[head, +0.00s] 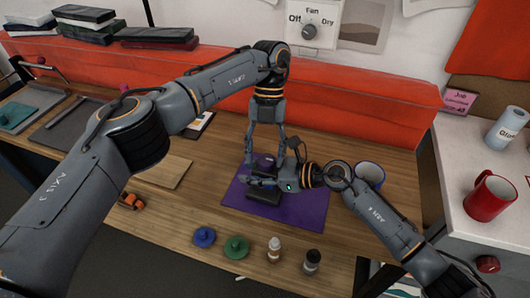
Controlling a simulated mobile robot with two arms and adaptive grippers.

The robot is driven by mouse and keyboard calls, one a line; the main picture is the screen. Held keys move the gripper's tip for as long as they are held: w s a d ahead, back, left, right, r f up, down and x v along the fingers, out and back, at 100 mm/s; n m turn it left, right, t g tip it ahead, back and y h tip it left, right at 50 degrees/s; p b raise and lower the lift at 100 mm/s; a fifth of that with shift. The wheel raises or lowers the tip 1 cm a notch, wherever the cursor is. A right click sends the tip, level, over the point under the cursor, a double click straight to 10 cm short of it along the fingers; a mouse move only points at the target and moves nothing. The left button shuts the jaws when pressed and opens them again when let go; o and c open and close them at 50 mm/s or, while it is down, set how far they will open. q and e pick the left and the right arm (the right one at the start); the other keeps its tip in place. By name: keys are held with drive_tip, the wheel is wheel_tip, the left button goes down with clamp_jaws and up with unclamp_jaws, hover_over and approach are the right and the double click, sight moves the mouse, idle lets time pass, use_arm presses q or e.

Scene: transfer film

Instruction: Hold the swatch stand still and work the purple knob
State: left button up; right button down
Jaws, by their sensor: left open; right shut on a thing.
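The dark swatch stand (264,196) sits on a purple mat (290,213) in the middle of the bench, with the purple knob (265,158) showing at its top. My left gripper (266,162) points down from above and is open, its fingers on either side of the knob. I cannot tell whether they touch it. My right gripper (258,181) comes in from the right, low over the mat, and is shut on the swatch stand. The gripper hides part of the stand, and its grip is hard to see.
A blue mug (370,174) stands behind my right forearm. Blue (204,236) and green (236,246) knob-like pieces and two small bottles (274,249) are near the front edge. A red padded barrier (350,95) runs behind. A red mug (490,195) stands on the right counter.

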use_arm(q)
drive_tip(key=shift+d+r, duration=0.15)
drive_tip(key=shift+d, duration=0.05)
use_arm(e)
drive_tip(key=shift+s+a, duration=0.1)
drive_tip(key=shift+a, duration=0.05)
use_arm(q)
drive_tip(key=v, duration=0.7)
drive_tip(key=shift+r, duration=0.35)
drive_tip(key=shift+w+a, duration=0.15)
use_arm(e)
drive_tip(key=c, duration=0.8)
unclamp_jaws()
